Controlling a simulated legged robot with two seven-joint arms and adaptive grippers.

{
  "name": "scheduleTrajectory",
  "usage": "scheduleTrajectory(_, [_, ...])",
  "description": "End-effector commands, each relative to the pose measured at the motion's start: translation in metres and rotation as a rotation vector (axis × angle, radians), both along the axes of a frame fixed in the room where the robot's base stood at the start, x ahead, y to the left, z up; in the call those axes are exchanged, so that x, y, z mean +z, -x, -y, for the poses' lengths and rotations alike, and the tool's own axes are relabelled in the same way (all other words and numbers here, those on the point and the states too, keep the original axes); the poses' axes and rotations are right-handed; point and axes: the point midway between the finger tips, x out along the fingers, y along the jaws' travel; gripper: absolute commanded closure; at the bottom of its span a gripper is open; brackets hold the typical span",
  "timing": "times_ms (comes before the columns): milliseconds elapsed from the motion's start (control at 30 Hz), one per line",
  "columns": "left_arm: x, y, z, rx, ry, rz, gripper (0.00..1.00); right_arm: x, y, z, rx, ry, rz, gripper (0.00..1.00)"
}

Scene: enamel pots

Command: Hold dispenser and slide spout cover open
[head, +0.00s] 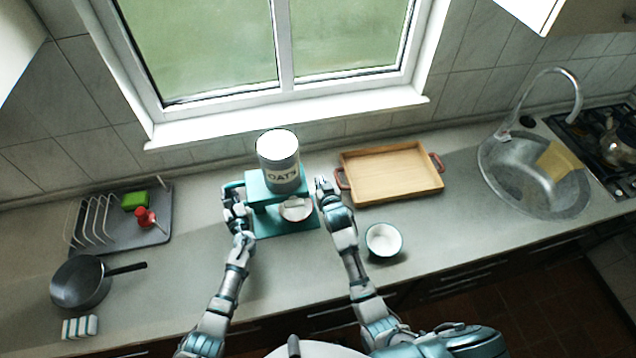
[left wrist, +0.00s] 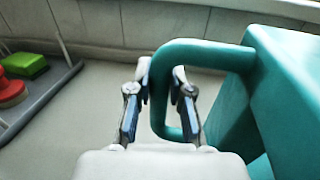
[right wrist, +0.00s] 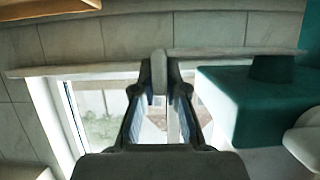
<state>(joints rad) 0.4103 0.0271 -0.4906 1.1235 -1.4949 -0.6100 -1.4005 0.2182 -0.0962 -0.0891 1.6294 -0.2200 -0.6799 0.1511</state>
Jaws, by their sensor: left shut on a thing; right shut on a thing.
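The dispenser is a teal stand (head: 262,187) bearing a white canister (head: 279,155) marked OATS. My left gripper (head: 232,197) is shut around the teal side handle (left wrist: 200,50) of the stand, which passes between its fingers in the left wrist view. My right gripper (head: 325,187) is at the right side of the stand. In the right wrist view its fingertips are shut on a small pale tab (right wrist: 158,68), beside the teal body (right wrist: 245,100). The spout cover is not clearly seen, and I cannot tell how far open it is.
A white bowl (head: 296,212) stands on the stand's base under the canister. A teal-and-white bowl (head: 384,240) and a wooden tray (head: 388,173) are to the right. A dish rack (head: 100,225) and a dark pan (head: 82,283) are to the left. The sink (head: 505,165) is far right.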

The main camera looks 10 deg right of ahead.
Motion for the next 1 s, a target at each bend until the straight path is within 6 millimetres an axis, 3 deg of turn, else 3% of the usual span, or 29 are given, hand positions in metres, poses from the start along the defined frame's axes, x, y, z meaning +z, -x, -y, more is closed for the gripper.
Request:
scheduleTrajectory(133, [-0.001,0.0,0.0,0.0,0.001,-0.002,1.0,-0.001,0.001,0.024,-0.003,0.005,-0.002,1.0])
scheduleTrajectory(433, [-0.001,0.0,0.0,0.0,0.0,-0.002,1.0,-0.001,0.001,0.028,-0.003,0.002,-0.002,1.0])
scheduleTrajectory(500, [-0.001,0.0,0.0,0.0,0.0,-0.002,1.0,-0.001,0.001,0.028,-0.003,0.002,-0.002,0.76])
scheduleTrajectory(567, [-0.001,0.0,0.0,0.0,0.0,-0.002,1.0,-0.001,0.001,0.028,-0.003,0.002,-0.002,0.62])
scheduleTrajectory(867, [-0.001,0.0,0.0,0.0,0.0,-0.002,1.0,0.0,0.001,0.027,-0.003,0.002,-0.001,0.62])
scheduleTrajectory(1000, [-0.001,0.0,0.0,0.0,0.001,-0.002,1.0,0.004,0.012,0.027,-0.002,0.002,0.0,0.62])
